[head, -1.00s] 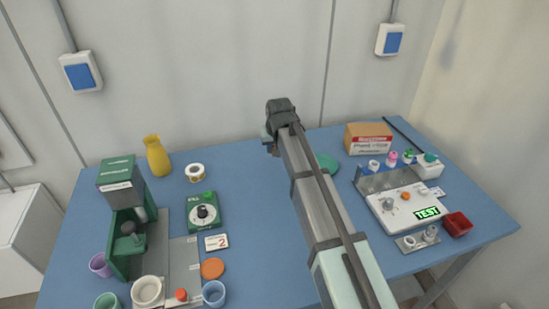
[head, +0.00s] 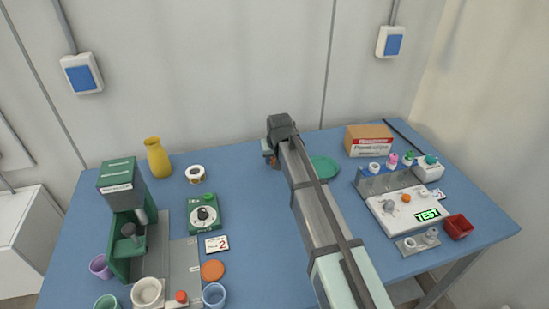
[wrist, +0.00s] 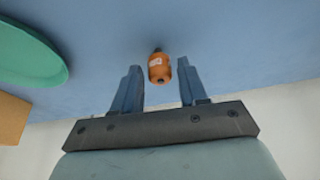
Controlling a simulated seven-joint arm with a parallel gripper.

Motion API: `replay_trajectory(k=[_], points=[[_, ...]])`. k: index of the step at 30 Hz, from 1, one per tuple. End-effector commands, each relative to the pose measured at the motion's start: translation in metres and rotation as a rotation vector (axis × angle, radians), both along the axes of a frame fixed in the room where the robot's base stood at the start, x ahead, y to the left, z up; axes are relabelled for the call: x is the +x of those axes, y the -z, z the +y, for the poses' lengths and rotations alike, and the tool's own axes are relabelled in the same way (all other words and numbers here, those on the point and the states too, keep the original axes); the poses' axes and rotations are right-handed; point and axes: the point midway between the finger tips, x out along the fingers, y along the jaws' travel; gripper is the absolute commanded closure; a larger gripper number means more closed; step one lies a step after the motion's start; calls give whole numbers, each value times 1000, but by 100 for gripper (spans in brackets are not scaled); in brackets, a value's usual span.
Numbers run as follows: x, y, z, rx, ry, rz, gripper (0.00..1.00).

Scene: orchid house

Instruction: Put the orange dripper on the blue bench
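The orange dripper (wrist: 159,70) is a small orange cylinder with a pale label and dark ends. It shows in the wrist view against the blue bench, between and slightly beyond my fingertips, with a gap on both sides. My gripper (head: 270,156) is open near the back middle of the blue bench (head: 255,240). I cannot tell whether the dripper fully rests on the bench.
A green round dish (head: 325,166) lies just right of my gripper, and a cardboard box (head: 368,141) stands beyond it. A roll of tape (head: 195,174), a green dial box (head: 204,214) and a yellow vase (head: 157,157) are to the left. The bench's middle is clear.

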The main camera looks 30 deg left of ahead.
Motion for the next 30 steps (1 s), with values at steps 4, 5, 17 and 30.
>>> replay_trajectory(k=[4, 5, 17, 30], points=[[0, 0, 0, 0, 0, 0, 48], [0, 0, 0, 0, 0, 0, 48], [-5, -19, -4, 1, 0, -2, 48], [-27, -88, -23, 1, 0, -2, 48]])
